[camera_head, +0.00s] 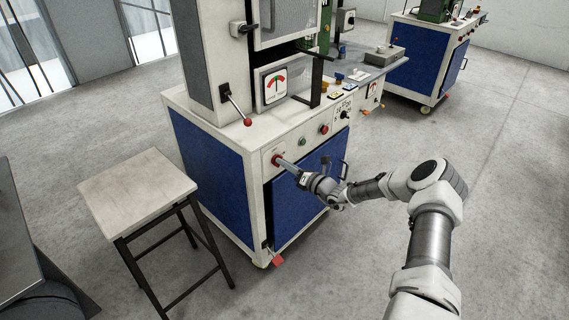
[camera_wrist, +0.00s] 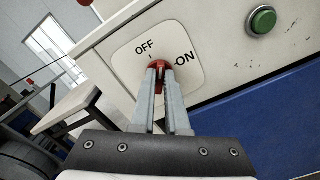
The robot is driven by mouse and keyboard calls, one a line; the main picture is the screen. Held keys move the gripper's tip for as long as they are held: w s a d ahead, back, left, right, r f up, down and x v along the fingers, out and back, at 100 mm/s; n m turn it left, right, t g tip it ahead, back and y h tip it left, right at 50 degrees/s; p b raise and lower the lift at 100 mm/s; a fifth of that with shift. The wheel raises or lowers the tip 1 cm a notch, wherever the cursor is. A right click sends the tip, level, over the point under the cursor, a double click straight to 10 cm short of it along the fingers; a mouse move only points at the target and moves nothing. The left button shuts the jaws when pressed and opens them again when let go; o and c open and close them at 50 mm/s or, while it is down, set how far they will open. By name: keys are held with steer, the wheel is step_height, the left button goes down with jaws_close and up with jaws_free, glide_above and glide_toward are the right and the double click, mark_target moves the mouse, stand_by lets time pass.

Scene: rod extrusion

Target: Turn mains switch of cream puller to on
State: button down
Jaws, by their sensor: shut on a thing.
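The cream puller (camera_head: 242,130) is a cream machine with blue side and front panels, standing in the middle of the head view. Its mains switch is a red knob (camera_wrist: 159,65) on a white plate (camera_wrist: 133,73) marked OFF and ON in the wrist view. The red knob also shows at the left end of the front panel in the head view (camera_head: 276,159). My gripper (camera_wrist: 160,72) is shut on the red knob, and its fingertips hide much of it. The knob's exact pointing direction is hard to tell; OFF is just above it and ON to its right.
A green button (camera_wrist: 262,20) sits right of the switch plate. A lever with a red ball (camera_head: 247,122) stands above the panel. A stool (camera_head: 138,189) stands left of the machine. A second blue and cream machine (camera_head: 419,52) is at the back right. Open floor lies to the right.

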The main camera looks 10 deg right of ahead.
steer(key=m, duration=1.1)
steer(key=shift+f, duration=0.25)
stand_by(0.3)
steer(key=c, duration=0.9)
jaws_free()
